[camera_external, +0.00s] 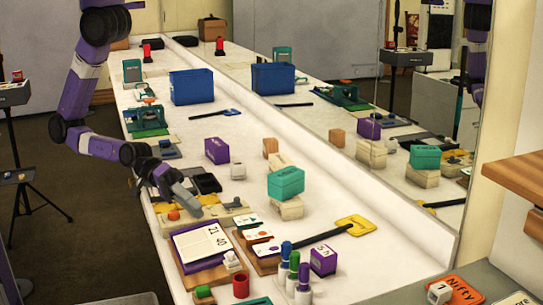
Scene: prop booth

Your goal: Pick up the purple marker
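The purple marker (304,278) stands upright at the near end of the white table, with a purple cap and a pale lower part. A green marker (294,266) and a blue marker (285,252) stand close behind it, to its left.
A purple box (323,259) stands right of the markers. A red cylinder (240,285) and a tray with a white card (203,243) lie to the left. A black-handled tool with a yellow head (356,225) lies behind. A mirror lines the table's right side.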

